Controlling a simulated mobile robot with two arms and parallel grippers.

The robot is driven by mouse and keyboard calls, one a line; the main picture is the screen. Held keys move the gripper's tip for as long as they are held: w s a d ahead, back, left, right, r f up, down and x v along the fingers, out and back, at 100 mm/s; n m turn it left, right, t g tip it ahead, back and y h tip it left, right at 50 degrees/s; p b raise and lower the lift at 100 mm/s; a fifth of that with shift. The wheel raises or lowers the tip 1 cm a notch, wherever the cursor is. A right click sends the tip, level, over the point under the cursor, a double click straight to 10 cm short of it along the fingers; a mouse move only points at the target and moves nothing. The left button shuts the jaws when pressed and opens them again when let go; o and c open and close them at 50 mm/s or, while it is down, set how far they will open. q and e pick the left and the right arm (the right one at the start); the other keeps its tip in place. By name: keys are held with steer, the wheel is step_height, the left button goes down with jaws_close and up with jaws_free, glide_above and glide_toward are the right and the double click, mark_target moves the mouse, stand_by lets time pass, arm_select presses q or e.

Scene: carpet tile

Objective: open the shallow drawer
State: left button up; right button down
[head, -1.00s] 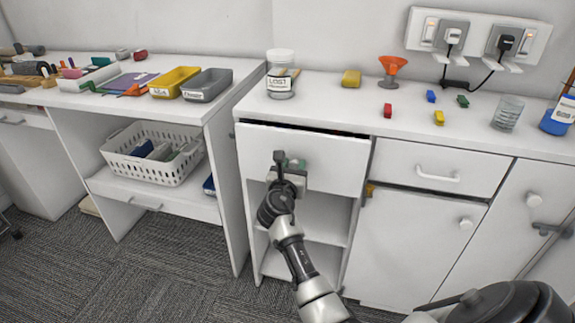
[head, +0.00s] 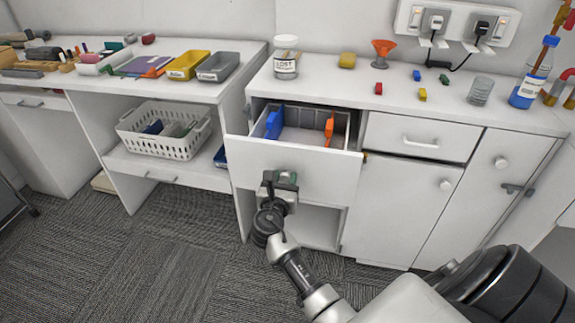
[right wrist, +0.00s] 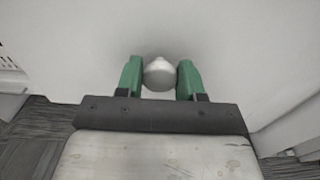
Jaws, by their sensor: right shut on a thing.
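The drawer (head: 310,172) under the counter stands pulled well out in the head view. Inside it are a blue item (head: 274,123) at the left, an orange item (head: 329,130) at the right and grey dividers. My right gripper (head: 281,179) is at the middle of the drawer front. In the right wrist view its green fingers (right wrist: 160,78) are shut on the round drawer knob (right wrist: 159,74), one finger on each side. In the head view the gripper hides the knob. My left gripper is not in view.
A closed drawer (head: 420,139) and cabinet doors (head: 400,210) are to the right. A labelled jar (head: 286,60), orange funnel (head: 382,52) and small blocks stand on the counter. A white basket (head: 165,140) sits on the left shelf. Carpet in front is clear.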

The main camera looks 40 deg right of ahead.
steer(key=p+v, duration=0.2)
steer(key=v, duration=0.8)
steer(key=shift+p, duration=0.4)
steer(key=c, duration=0.8)
jaws_free()
steer(key=shift+s, duration=0.1)
steer(key=shift+o, duration=0.2)
steer(key=p+v, duration=0.2)
steer(key=v, duration=0.9)
